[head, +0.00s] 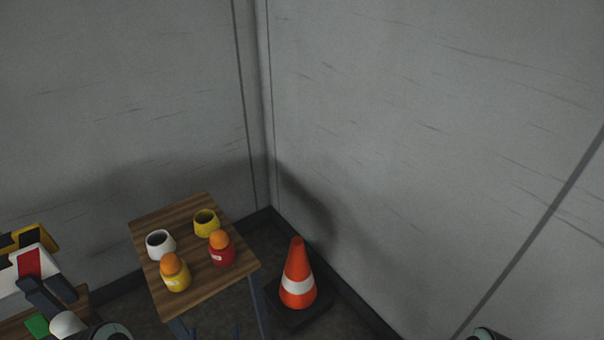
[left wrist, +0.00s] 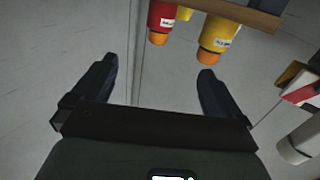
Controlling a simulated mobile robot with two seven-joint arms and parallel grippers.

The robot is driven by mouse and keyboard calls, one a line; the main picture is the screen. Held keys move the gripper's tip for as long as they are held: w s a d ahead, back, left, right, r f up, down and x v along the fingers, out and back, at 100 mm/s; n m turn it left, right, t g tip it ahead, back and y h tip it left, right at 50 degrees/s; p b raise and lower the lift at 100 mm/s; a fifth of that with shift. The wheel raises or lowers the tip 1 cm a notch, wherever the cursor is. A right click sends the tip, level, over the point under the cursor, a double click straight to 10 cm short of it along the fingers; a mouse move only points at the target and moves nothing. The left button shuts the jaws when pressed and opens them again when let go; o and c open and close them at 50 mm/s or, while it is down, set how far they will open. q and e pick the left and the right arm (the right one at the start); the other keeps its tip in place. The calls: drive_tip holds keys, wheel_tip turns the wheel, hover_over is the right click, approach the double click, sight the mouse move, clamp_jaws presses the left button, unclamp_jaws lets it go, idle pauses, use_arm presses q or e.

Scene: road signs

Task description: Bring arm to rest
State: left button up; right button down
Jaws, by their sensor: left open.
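A yellow bottle (head: 177,279) and a red bottle (head: 222,257), both orange-capped, stand on the table. They also show upside down at the top of the left wrist view, beyond the fingertips, the yellow bottle (left wrist: 220,32) and the red bottle (left wrist: 161,18). My right gripper is not in view.
A white pot (head: 160,245) and a yellow pot (head: 206,222) stand behind the bottles. An orange and white cone (head: 298,275) is on the floor right of the table. Red-white (head: 29,264) and yellow-black (head: 42,238) pieces are at the far left. Grey walls meet behind.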

use_arm(q)
wheel_tip(320, 180, down, 13)
drive_tip(key=s+d+g+h, duration=0.2)
drive_tip(key=g, duration=0.4)
drive_tip(key=s+d+f+n+g+h, duration=0.1)
drive_tip(key=s+d+f+g+h, duration=0.1)
drive_tip(key=s+f+g, duration=0.5)
drive_tip(key=s+d+f+n+g+h, duration=0.1)
drive_tip(key=s+d+f+n+g, duration=0.15)
drive_tip(key=s+f, duration=0.45)
drive_tip(key=s+d+r+g+p, duration=0.1)
drive_tip(key=s+r+p, duration=0.2)
drive_tip(key=r+p, duration=0.5)
drive_tip(key=s+d+r+m+g+h+p, duration=0.1)
drive_tip(key=s+r+g+p, duration=0.1)
drive_tip(key=r+p, duration=0.6)
drive_tip(key=shift+s+r, duration=0.5)
drive_tip(key=shift+r, duration=0.3)
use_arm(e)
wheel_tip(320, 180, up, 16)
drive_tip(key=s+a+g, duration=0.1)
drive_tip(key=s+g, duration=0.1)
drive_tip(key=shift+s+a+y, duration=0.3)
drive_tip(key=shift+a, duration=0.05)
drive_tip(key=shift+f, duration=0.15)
